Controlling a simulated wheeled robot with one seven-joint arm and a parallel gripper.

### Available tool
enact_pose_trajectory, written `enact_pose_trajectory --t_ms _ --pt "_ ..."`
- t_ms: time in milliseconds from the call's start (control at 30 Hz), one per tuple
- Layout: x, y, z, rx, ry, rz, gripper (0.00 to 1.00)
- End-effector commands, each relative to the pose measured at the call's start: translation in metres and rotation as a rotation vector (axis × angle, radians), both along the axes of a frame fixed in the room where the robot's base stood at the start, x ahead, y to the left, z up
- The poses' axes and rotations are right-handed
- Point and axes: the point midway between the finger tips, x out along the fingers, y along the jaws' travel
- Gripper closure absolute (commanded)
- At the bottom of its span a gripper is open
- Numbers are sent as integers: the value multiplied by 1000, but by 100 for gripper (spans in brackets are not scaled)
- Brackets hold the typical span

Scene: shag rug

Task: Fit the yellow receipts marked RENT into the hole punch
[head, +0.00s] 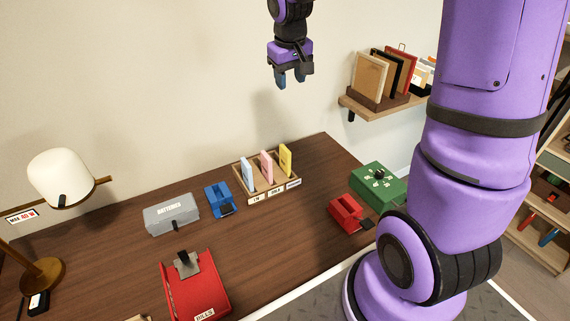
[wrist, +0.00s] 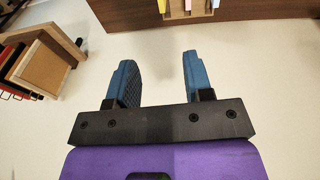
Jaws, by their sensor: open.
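The yellow receipts (head: 286,160) stand upright at the right end of a wooden rack (head: 262,188) on the desk. A yellow edge (wrist: 162,5) shows at the top of the wrist view. The marking on them is too small to read. A small red device (head: 345,213) and a small blue device (head: 218,199) stand on the desk; I cannot tell for sure which is the hole punch. My gripper (head: 290,79) is open and empty, high above the desk near the wall. Its blue fingers (wrist: 159,66) are apart in the wrist view.
Pink and pale blue cards (head: 266,167) share the rack. A green box (head: 379,186), a grey battery case (head: 171,213), a red bills holder (head: 196,288) and a lamp (head: 60,178) stand on the desk. A wall shelf (head: 365,112) with frames is right of my gripper.

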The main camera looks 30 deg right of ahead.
Motion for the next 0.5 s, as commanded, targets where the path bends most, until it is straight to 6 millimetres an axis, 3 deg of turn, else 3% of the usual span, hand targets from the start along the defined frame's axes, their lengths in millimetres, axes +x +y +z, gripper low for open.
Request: enact_pose_trajectory --t_ms 200,500 --pt "48 -18 -72 26 68 0 53" --pt "91 -37 -174 80 136 -5 53"
